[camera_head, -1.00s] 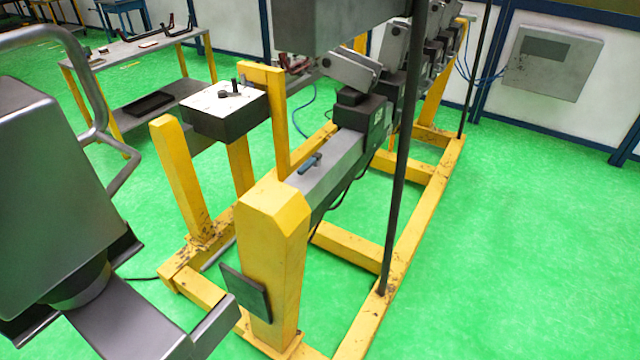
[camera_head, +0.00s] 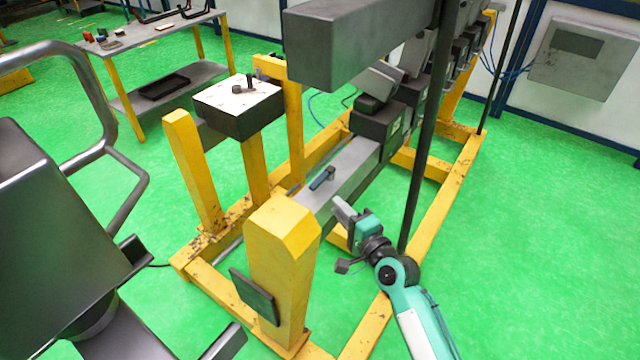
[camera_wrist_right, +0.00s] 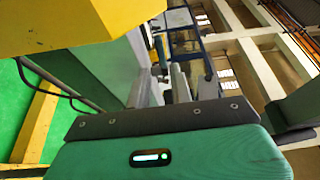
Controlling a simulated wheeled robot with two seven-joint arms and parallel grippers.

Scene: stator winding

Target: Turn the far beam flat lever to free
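A small dark blue lever (camera_head: 322,178) sits on top of the near end of the grey beam (camera_head: 350,162), behind the yellow post (camera_head: 282,250). Its handle lies slanted, low over the beam. My right gripper (camera_head: 342,208) is beside the beam, a little right of the lever and nearer the camera, apart from it. Its fingers are too small to tell how far they are opened. In the right wrist view grey finger parts (camera_wrist_right: 175,82) show beyond the teal wrist housing; I cannot make out the lever there. My left gripper is not in view.
A thick grey bar (camera_head: 365,45) hangs over the beam's far part. A control box (camera_head: 238,105) stands left of the beam. Grey machinery (camera_head: 45,230) fills the left edge.

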